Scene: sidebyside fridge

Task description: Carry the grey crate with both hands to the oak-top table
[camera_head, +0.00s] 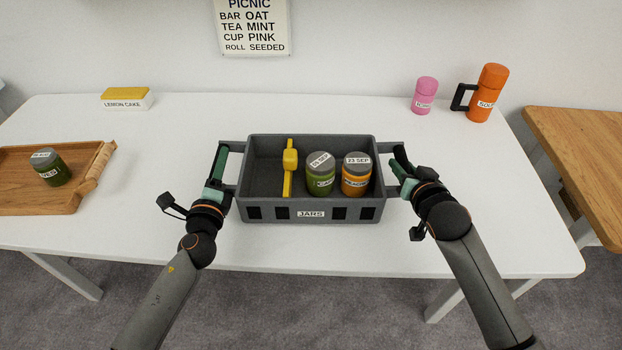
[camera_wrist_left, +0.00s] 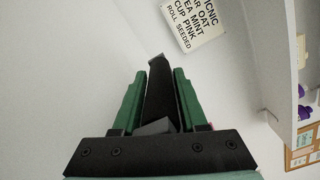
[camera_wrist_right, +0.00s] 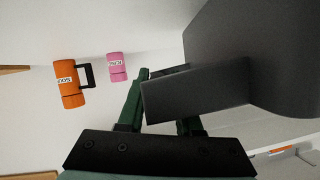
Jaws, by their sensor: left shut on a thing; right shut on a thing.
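The grey crate (camera_head: 311,214), labelled JARS, is at the middle of the white table; I cannot tell whether it rests on the top or is just above it. It holds a yellow tool-like thing (camera_head: 289,165), a green jar (camera_head: 320,176) and an orange jar (camera_head: 356,177), both grey-lidded and upright. My left gripper (camera_head: 219,165) is shut on the crate's left handle, which shows between the fingers in the left wrist view (camera_wrist_left: 160,95). My right gripper (camera_head: 400,165) is shut on the right handle; the crate's wall (camera_wrist_right: 215,85) fills much of the right wrist view. The oak-top table (camera_head: 580,150) stands at the right edge.
A narrow gap separates both tables. A sign (camera_head: 252,25) hangs behind.

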